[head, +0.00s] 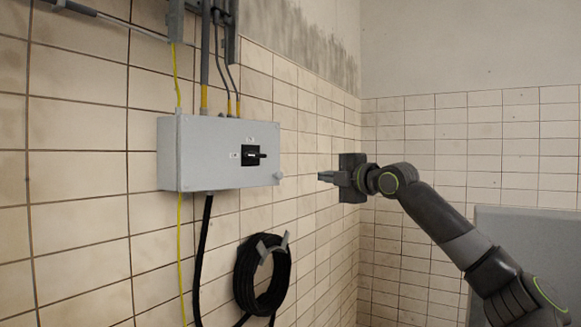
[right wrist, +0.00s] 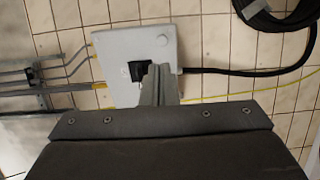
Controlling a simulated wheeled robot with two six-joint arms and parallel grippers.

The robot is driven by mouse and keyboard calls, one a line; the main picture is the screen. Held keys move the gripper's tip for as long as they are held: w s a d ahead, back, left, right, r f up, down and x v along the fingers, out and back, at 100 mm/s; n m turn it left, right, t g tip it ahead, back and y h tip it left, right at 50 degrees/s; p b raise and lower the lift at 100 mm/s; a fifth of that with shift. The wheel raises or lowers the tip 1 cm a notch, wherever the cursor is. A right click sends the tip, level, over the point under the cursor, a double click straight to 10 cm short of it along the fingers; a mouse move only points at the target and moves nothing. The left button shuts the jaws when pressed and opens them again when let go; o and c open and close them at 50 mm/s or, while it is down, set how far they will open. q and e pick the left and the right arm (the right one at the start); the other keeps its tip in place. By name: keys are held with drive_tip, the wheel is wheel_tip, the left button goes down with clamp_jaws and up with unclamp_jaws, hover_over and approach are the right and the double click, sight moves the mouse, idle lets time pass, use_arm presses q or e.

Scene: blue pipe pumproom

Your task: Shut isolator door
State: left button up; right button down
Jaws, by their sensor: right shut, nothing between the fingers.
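The isolator (head: 215,165) is a light grey box on the tiled wall, left of centre in the head view. Its front door carries a black rotary handle (head: 252,155) and a small round knob (head: 279,176) near the lower right corner. The door looks flush with the box; I see no gap. My right gripper (head: 326,177) is shut and empty, to the right of the box and apart from it. In the right wrist view the shut fingers (right wrist: 158,85) overlap the isolator's face (right wrist: 112,60), partly covering it beside the black handle (right wrist: 139,71). My left gripper is not in view.
A coiled black hose (head: 262,280) hangs on a wall bracket below the box. Conduits (head: 205,60) run into its top, and a black cable and yellow wire drop below. A grey panel (head: 530,245) stands at the lower right. The wall right of the box is clear.

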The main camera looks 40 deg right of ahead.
use_arm(q)
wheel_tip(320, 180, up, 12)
drive_tip(key=p, duration=1.1)
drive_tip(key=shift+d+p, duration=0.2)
drive_tip(key=shift+p, duration=0.15)
use_arm(e)
drive_tip(key=w, duration=1.3)
drive_tip(key=shift+w+d, duration=0.15)
drive_tip(key=shift+w, duration=0.2)
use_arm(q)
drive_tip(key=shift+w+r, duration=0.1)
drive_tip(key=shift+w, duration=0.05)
use_arm(e)
drive_tip(key=shift+d, duration=0.1)
